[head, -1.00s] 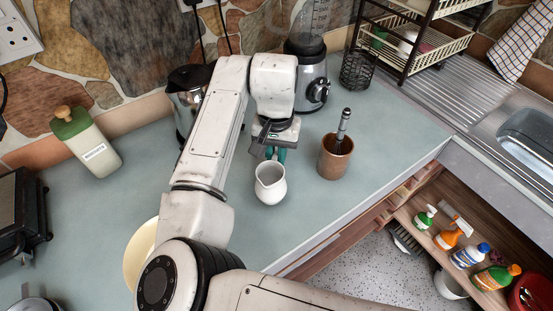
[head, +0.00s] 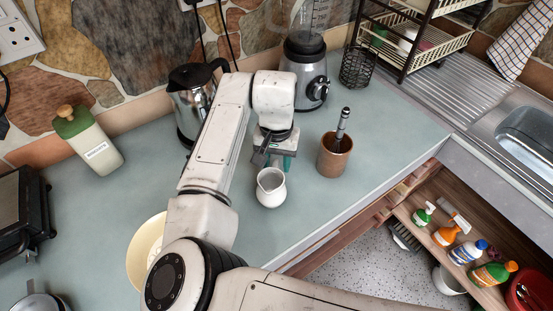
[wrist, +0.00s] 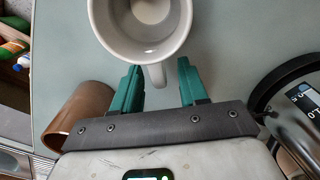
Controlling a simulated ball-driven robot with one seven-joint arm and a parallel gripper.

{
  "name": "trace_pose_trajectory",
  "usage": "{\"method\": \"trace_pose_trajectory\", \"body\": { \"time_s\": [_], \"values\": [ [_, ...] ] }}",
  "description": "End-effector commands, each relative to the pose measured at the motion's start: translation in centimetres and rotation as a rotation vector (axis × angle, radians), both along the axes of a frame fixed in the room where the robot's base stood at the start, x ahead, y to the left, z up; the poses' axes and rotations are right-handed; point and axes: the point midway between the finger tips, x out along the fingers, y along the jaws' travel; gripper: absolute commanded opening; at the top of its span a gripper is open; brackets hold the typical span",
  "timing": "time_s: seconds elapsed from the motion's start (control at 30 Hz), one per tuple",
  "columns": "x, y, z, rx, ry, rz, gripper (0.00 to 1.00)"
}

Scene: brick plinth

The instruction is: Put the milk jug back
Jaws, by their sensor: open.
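The white milk jug (head: 271,190) is upright on the grey-green worktop in the head view, left of the brown pot. In the wrist view the jug (wrist: 143,38) shows from above at the top, with its handle pointing at my gripper. My gripper (wrist: 160,78) has its two teal fingers apart, one on each side of the handle end, with a gap to each side. In the head view my gripper (head: 279,160) is just behind the jug, and its fingers are partly hidden.
A blender (head: 306,75) and a steel kettle (head: 192,103) stand behind. The worktop's front edge (head: 330,235) is right of the jug.

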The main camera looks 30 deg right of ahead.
Motion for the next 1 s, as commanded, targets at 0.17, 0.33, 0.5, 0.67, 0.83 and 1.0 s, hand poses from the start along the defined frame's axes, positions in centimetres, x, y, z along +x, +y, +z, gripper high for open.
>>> {"method": "trace_pose_trajectory", "body": {
  "time_s": [0.17,0.33,0.5,0.67,0.83,1.0],
  "values": [
    [0.0,0.0,0.2,0.001,-0.001,0.000,0.43],
    [0.1,0.0,1.7,-0.001,-0.002,-0.001,0.43],
    [0.1,0.0,5.0,-0.001,-0.004,-0.001,0.43],
    [0.1,-0.1,8.3,0.000,-0.004,-0.002,0.43],
    [0.1,0.0,10.9,0.001,-0.002,0.000,0.43],
    [0.1,0.0,12.1,0.000,0.000,0.000,0.43]
  ]
}}
